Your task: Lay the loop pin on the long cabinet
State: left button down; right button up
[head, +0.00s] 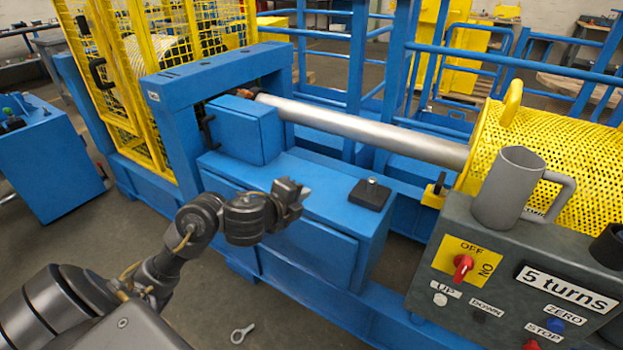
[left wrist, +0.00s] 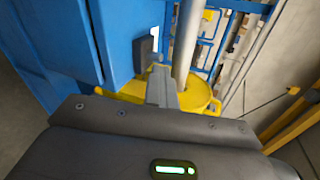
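A small grey metal pin with a ring at one end, which looks like the loop pin (head: 247,329), lies on the floor in front of the blue machine, at the bottom of the head view. The long cabinet (head: 325,188) is blue with a flat top and stands in the middle of that view. My left gripper (head: 298,191) is in front of and above this cabinet, well away from the pin. Its fingers look closed together with nothing between them, also in the left wrist view (left wrist: 161,84). The pin does not show in the left wrist view. My right gripper is out of view.
A black block (head: 370,194) with a small knob sits at the cabinet top's right end. A blue box (head: 240,130) stands at its back left. A grey control panel (head: 440,262) carries a grey mug (head: 505,188) at right. A steel shaft (head: 370,130) runs behind.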

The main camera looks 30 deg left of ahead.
pick_arm(q)
jog(key=shift+s+a, duration=0.3)
jog(key=shift+a, duration=0.05)
jog(key=shift+d, duration=0.1)
dwell(0.4)
